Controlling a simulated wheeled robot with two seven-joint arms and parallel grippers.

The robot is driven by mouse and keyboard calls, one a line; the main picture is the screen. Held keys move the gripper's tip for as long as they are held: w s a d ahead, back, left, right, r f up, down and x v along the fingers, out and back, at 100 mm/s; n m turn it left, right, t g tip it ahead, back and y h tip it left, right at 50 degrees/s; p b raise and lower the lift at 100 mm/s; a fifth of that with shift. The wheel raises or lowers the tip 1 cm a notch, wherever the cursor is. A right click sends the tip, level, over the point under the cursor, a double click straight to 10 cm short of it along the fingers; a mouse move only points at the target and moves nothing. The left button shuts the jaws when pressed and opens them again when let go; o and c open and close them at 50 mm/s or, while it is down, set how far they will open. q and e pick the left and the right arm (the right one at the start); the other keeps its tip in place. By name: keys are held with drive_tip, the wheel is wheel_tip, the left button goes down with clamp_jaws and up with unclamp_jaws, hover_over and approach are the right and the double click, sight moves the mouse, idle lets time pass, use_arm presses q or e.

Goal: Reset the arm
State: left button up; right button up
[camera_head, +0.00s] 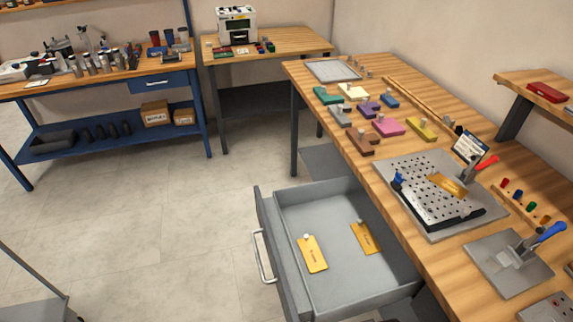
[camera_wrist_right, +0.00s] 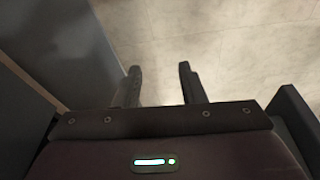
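My right gripper (camera_wrist_right: 160,84) shows in the right wrist view. Its two dark fingers stand apart with nothing between them, over bare pale floor. Neither of my grippers shows in the head view. In the head view a grey drawer (camera_head: 292,202) under the right workbench is pulled open. Two yellow tags lie in it, one at the left (camera_head: 312,254) and one at the right (camera_head: 365,238). Another yellow tag (camera_head: 447,185) lies on the perforated plate (camera_head: 408,170) on the bench top.
The wooden workbench (camera_head: 420,95) carries several coloured blocks, and a blue-handled clamp (camera_head: 520,250) stands near its front. A second table (camera_head: 285,42) with a white machine (camera_head: 237,25) and a blue bench (camera_head: 150,85) stand behind. Floor left of the drawer is clear.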

drive_tip(key=s+d+f+g, duration=0.1)
drive_tip(key=s+f, duration=0.2)
drive_tip(key=f, duration=0.5)
drive_tip(key=s+f, duration=0.4)
drive_tip(key=f, duration=0.4)
drive_tip(key=s+d+f, duration=0.3)
drive_tip(key=s+f, duration=0.8)
drive_tip(key=s, duration=0.4)
drive_tip(key=shift+s+f+g, duration=0.2)
drive_tip(key=shift+s+g, duration=0.1)
drive_tip(key=shift+g, duration=0.1)
